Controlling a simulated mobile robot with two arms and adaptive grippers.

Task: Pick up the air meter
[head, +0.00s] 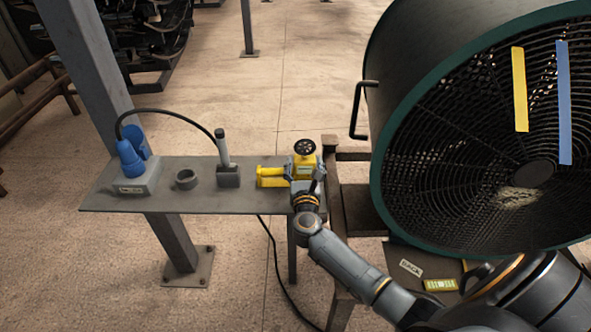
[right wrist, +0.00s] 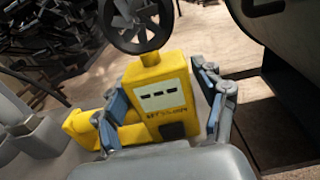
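The air meter is a yellow box with a dark round fan wheel on top; its body (head: 305,169) stands near the right end of the grey shelf in the head view. In the right wrist view the air meter (right wrist: 163,92) fills the middle, its front panel facing me. My right gripper (head: 305,186) is at the meter, and its open fingers (right wrist: 165,118) flank the yellow body on both sides. Small gaps seem to show beside the body; firm contact cannot be made out. The meter's lower part is hidden by my gripper. My left gripper is not in view.
The grey shelf (head: 150,207) also holds a yellow piece (head: 270,178) beside the meter, a grey block with an upright stick (head: 228,178), a ring (head: 186,180) and a blue plug unit (head: 135,177). A large fan drum (head: 445,50) stands close on the right.

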